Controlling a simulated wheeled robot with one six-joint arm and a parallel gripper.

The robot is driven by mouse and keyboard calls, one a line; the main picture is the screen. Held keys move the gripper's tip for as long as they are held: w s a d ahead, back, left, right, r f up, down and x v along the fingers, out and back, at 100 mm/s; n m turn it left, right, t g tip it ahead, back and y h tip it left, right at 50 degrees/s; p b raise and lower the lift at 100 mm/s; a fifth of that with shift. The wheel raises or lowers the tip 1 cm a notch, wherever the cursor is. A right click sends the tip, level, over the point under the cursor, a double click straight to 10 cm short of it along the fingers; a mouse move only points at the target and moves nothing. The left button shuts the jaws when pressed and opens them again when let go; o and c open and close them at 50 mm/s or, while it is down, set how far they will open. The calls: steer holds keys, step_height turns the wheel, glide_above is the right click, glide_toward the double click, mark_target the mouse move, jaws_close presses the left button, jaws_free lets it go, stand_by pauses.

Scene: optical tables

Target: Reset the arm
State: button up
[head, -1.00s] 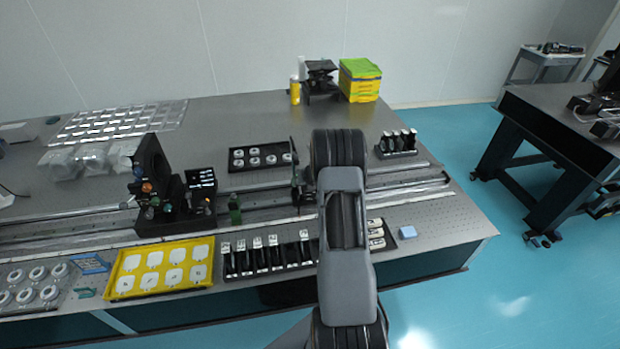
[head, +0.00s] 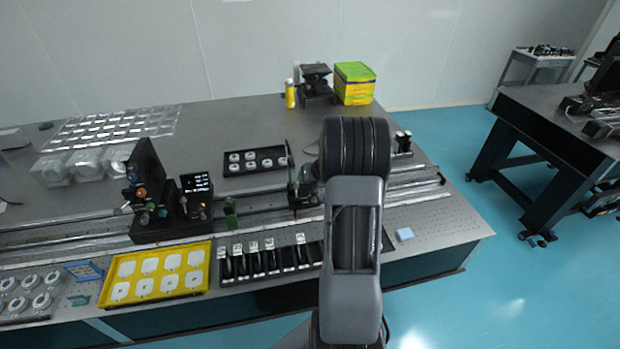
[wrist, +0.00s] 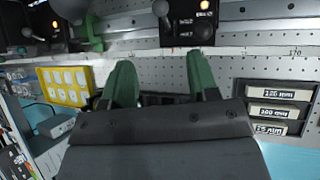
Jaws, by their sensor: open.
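My gripper (wrist: 163,80) shows in the wrist view as two green fingers spread apart, with nothing held between them. Beyond the fingers are the perforated top and edge of the optical table. In the head view my own arm (head: 353,225) stands upright in front of the table, and its links hide part of the tabletop. I cannot make out the fingers clearly in the head view.
The optical table (head: 440,215) carries a yellow tray of white pieces (head: 158,275), a row of black holders (head: 262,258), a black tray of round parts (head: 255,161) and a rail-mounted device (head: 150,190). Open blue floor (head: 520,290) lies to the right.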

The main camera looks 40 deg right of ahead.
stand_by(0.4)
steer(key=s+a+r+m+g+b, duration=0.1)
steer(key=s+a+r+m, duration=0.3)
steer(key=a+m, duration=0.5)
steer(key=s+a+r+m+g+b, duration=0.1)
steer(key=s+a+r+m, duration=0.3)
steer(key=s+a+m, duration=0.5)
steer(key=s+a+r+m+g+b, duration=0.1)
steer(key=s+a+r+m, duration=0.3)
steer(key=s+a+m, duration=0.3)
steer(key=a+m, duration=0.3)
steer(key=m, duration=0.3)
steer(key=shift+s+r, duration=0.25)
steer(key=shift+r, duration=0.1)
